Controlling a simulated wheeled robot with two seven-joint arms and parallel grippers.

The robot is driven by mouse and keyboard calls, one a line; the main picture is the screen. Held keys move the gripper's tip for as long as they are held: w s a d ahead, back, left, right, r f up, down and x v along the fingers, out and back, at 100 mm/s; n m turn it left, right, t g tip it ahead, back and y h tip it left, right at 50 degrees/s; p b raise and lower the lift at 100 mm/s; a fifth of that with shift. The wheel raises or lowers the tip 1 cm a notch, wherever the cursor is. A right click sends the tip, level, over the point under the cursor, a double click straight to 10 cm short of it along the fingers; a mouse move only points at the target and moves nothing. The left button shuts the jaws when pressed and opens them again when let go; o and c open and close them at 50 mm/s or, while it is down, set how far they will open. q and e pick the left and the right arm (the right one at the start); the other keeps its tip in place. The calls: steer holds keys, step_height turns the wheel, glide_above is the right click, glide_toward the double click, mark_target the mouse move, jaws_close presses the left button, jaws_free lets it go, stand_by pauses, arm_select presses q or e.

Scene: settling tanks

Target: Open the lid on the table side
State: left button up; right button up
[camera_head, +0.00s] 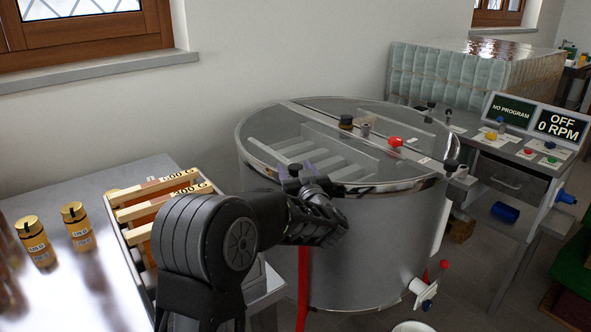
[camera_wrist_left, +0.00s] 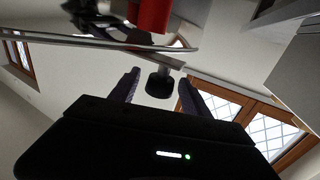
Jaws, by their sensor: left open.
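The round steel tank (camera_head: 375,255) stands right of the table with clear lid halves on top, split by a metal crossbar (camera_head: 330,112). The table-side lid (camera_head: 275,140) lies flat and looks closed. My left gripper (camera_head: 312,172) is at the tank's near left rim, its dark purple fingers open. In the left wrist view, a black knob (camera_wrist_left: 160,83) on a short metal stem sits between the open fingers (camera_wrist_left: 160,98), with a gap visible around it. The fingers' exact contact is hidden by my wrist in the head view. My right gripper is not in view.
The metal table (camera_head: 80,285) at left holds gold-lidded jars (camera_head: 77,225) and a box of wooden frames (camera_head: 150,205). A control stand with an "OFF 0 RPM" display (camera_head: 562,126) stands at right.

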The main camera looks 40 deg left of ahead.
arm_select(q)
steer(key=shift+w+a, duration=0.1)
steer(key=shift+c, duration=0.5)
jaws_close()
stand_by(0.9)
